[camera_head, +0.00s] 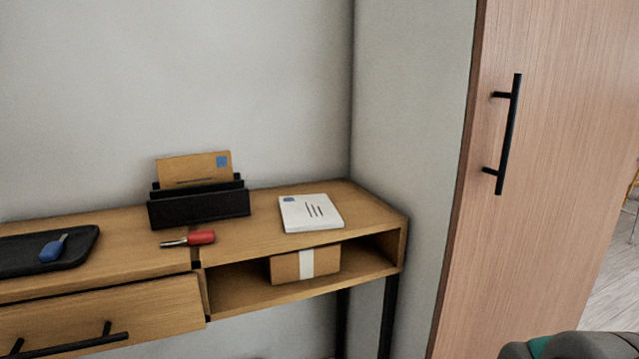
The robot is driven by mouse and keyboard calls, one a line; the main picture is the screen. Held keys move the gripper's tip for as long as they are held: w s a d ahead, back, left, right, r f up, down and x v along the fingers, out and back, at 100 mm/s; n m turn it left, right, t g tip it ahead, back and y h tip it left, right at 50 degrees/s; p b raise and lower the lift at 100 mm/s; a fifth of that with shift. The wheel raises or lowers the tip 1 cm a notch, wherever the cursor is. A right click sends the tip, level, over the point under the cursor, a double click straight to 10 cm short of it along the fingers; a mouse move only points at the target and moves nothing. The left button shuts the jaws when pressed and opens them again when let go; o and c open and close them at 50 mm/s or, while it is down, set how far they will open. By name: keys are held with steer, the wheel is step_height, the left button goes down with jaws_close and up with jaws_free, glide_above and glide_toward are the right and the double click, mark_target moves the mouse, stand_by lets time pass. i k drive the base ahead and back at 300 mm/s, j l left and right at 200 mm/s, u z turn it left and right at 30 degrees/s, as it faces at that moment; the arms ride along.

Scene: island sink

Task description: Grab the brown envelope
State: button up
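The brown envelope (196,168) stands upright in a black letter holder (200,207) on the wooden desk, near the wall. It has a blue stamp at its upper right corner, and its lower part is hidden by the holder. My gripper cannot be made out in the head view; a dark grey rounded shape with a green patch shows at the bottom right corner, and I cannot tell what it is.
On the desk (255,255) lie a red-handled screwdriver (200,237), white envelopes (311,213) and a black tray (85,245) with a blue item (52,250). A cardboard box (287,267) sits in the open shelf. A wooden door (550,150) with a black handle is at right.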

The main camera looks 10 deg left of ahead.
mark_target(214, 166)
steer(key=u, duration=1.3)
steer(key=j+z, duration=0.25)
steer(key=z, duration=0.25)
steer(key=j+z, duration=0.3)
steer(key=z, duration=0.2)
